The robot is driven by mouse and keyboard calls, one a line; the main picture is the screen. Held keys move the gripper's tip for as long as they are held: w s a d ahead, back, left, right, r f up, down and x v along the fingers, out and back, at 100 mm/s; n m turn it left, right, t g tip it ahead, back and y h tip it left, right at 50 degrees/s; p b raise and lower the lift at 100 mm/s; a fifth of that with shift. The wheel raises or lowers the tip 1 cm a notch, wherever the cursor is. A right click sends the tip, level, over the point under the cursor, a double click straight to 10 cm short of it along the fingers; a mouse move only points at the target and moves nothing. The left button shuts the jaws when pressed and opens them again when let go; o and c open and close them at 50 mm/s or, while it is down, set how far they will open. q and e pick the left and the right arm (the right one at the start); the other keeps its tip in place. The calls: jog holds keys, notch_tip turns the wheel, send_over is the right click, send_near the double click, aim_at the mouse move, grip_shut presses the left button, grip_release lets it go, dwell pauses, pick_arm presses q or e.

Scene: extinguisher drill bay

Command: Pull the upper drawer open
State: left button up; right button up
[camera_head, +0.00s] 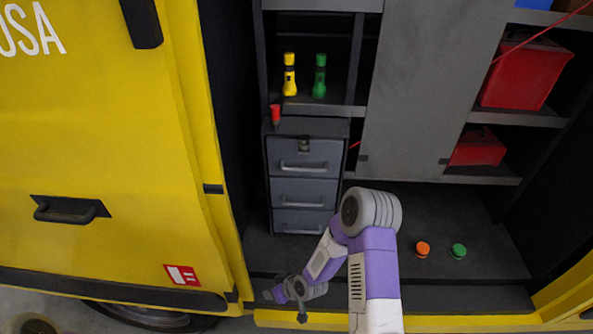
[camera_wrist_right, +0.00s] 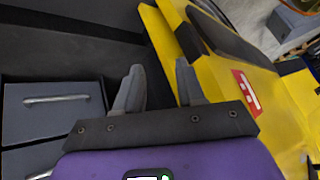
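A grey cabinet (camera_head: 342,130) with three stacked drawers stands in the bay in the head view. Its upper drawer (camera_head: 320,153) is shut and has a bar handle (camera_head: 303,170) and a small dark latch (camera_head: 304,143) at its top edge. My right gripper (camera_head: 270,292) is low in front of the cabinet, below the bottom drawer and apart from all the handles. In the right wrist view, its two fingers (camera_wrist_right: 160,88) are spread with nothing between them. Drawer fronts with handles (camera_wrist_right: 55,99) show at that view's left; I cannot tell which drawers. My left gripper is not in view.
A red item (camera_head: 275,116) stands on the cabinet. Yellow (camera_head: 289,77) and green (camera_head: 320,77) flashlights stand on the shelf above. Orange (camera_head: 422,249) and green (camera_head: 458,251) round pieces lie on the bay floor. A yellow panel (camera_head: 100,140) is left; a grey panel (camera_head: 420,90) is right.

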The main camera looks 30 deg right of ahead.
jog(key=w+d+r+n+t, duration=0.3)
jog(key=w+d+r, duration=0.1)
jog(key=w+d, duration=0.35)
jog(key=n+t+b, duration=0.1)
jog(key=n+t, duration=0.6)
jog(key=n, duration=0.7)
send_near(306, 170)
jog(key=x, duration=0.4)
jog(key=shift+w, duration=0.1)
jog(key=x, duration=0.7)
jog(key=shift+f, duration=0.1)
jog(key=shift+c, duration=0.3)
grip_shut()
